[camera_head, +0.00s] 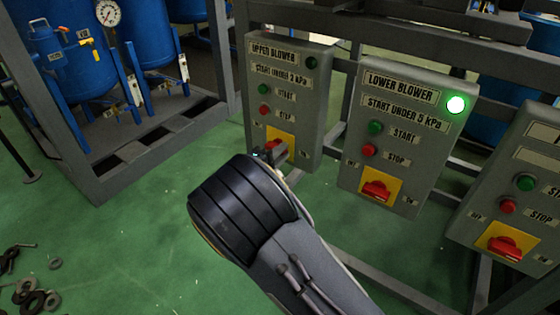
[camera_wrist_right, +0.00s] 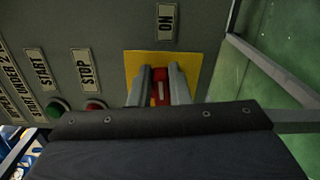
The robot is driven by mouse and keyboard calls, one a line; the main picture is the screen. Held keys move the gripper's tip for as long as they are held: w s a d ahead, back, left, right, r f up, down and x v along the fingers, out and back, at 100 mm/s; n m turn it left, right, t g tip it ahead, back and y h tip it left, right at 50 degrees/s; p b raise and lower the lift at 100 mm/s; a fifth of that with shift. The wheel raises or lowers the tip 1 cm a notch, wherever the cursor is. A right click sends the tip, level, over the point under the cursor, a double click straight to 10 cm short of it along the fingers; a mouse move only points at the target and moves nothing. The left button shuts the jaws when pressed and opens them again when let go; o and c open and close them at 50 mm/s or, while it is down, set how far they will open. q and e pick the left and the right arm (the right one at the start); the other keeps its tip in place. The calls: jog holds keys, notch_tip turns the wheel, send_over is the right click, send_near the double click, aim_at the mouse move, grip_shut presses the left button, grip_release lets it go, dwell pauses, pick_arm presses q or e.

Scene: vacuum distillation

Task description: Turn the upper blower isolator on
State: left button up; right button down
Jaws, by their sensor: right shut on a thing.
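The upper blower box (camera_head: 305,115) is a grey panel with a dark lamp, a green start button (camera_head: 262,89), a red stop button (camera_head: 264,110) and a yellow isolator plate (camera_head: 284,135) low down. My right gripper (camera_head: 273,152) is at that plate in the head view. In the right wrist view, the two fingers of my right gripper (camera_wrist_right: 163,88) are shut on the red isolator handle (camera_wrist_right: 160,88), one on each side. The yellow plate (camera_wrist_right: 190,64) lies behind, with an ON label (camera_wrist_right: 166,20) beside it. My left gripper is not in view.
The lower blower box (camera_head: 400,130) stands to the right, its green lamp (camera_head: 456,104) lit and its red isolator (camera_head: 376,190) on a yellow plate. Another box (camera_head: 520,190) is at the right edge. Blue tanks (camera_head: 70,60) stand at upper left. The green floor (camera_head: 120,240) is mostly clear.

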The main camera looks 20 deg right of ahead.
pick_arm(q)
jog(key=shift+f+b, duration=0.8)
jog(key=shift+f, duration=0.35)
pick_arm(e)
jog(key=shift+f+m, duration=0.3)
jog(key=shift+m, duration=0.4)
jog(key=c, duration=1.4)
grip_release()
jog(key=shift+o, duration=0.2)
jog(key=shift+a+r, duration=0.1)
